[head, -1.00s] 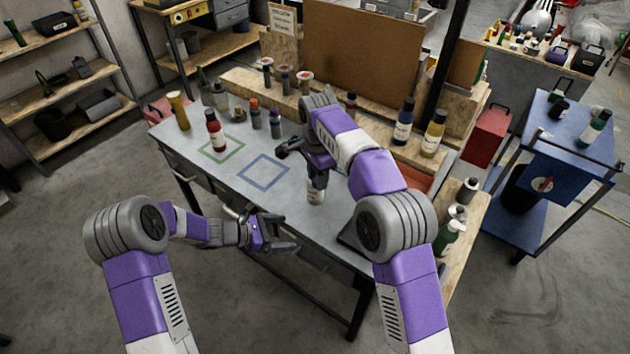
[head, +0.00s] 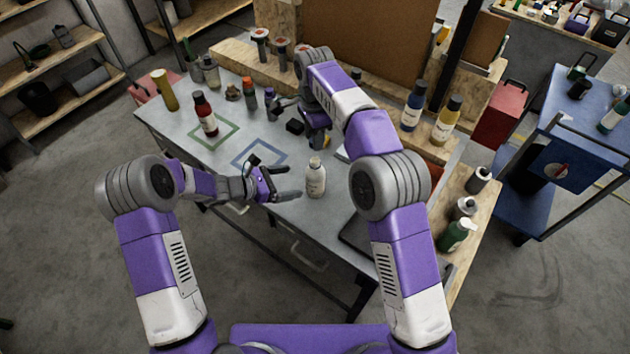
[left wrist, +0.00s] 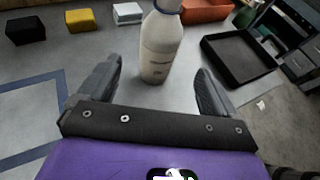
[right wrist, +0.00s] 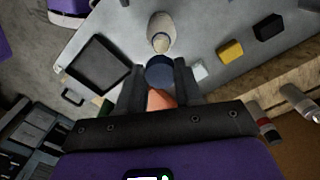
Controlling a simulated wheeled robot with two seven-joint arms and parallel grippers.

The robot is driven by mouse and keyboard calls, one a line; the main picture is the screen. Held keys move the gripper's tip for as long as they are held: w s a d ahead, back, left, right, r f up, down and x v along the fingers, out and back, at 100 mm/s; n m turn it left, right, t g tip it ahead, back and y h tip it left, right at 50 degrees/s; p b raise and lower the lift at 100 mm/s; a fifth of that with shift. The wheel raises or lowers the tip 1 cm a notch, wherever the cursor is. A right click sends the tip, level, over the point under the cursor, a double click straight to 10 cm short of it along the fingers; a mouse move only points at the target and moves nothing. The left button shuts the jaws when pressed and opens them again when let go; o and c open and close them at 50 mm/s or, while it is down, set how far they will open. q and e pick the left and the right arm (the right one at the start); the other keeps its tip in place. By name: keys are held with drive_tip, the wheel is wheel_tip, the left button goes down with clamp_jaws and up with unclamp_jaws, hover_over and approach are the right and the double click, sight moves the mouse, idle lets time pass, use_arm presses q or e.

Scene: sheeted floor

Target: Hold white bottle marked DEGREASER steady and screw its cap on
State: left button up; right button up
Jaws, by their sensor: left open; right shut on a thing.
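The white bottle (head: 316,178) stands upright on the grey bench, with an uncapped neck visible in the right wrist view (right wrist: 161,36). Its label is too small to read. My left gripper (head: 284,186) is open to the left of the bottle; in the left wrist view the bottle (left wrist: 160,45) stands ahead, between the lines of the spread fingers, not gripped. My right gripper (right wrist: 160,78) is shut on a dark blue round cap (right wrist: 159,70), apart from the bottle neck. In the head view my right arm hides most of its fingers and the cap.
A black tray (left wrist: 243,58) lies near the bottle. Black (left wrist: 26,30), yellow (left wrist: 80,20) and white (left wrist: 128,13) blocks lie behind it, with an orange bin (left wrist: 205,9). A red bottle (head: 205,115) stands by the green square outline. The bench around the blue outline is clear.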

use_arm(q)
drive_tip(key=x, duration=1)
drive_tip(key=shift+w+a, duration=0.1)
use_arm(e)
drive_tip(key=shift+w, duration=0.1)
use_arm(q)
drive_tip(key=c, duration=1.5)
use_arm(e)
hover_over(314, 161)
drive_tip(key=shift+f, duration=2.55)
drive_tip(key=shift+f, duration=0.9)
drive_tip(key=shift+f, duration=0.5)
